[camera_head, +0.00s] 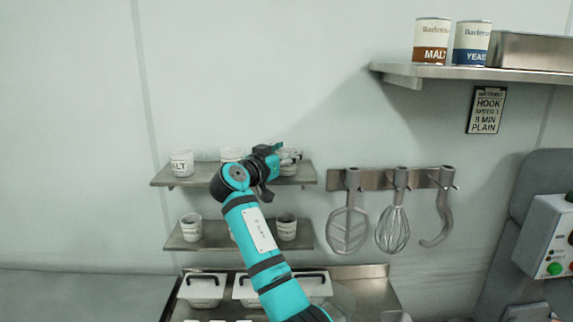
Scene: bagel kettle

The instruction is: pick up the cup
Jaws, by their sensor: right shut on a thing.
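My right gripper (291,157) is at the right end of the upper wall shelf (208,175). It is shut on a white cup (288,169) there, and the fingers hide most of that cup. I cannot tell whether the cup touches the shelf. A white cup with dark lettering (181,163) stands at the left of the same shelf. Another white cup (231,154) stands in the middle, partly hidden by my arm. My left gripper is not in view.
The lower shelf (210,242) holds cups at its left (191,227) and right (286,227); my arm covers its middle. Lidded bins (202,291) stand below. A rack (376,179) with mixer tools hangs to the right. Cans (431,42) stand on a high shelf (480,73).

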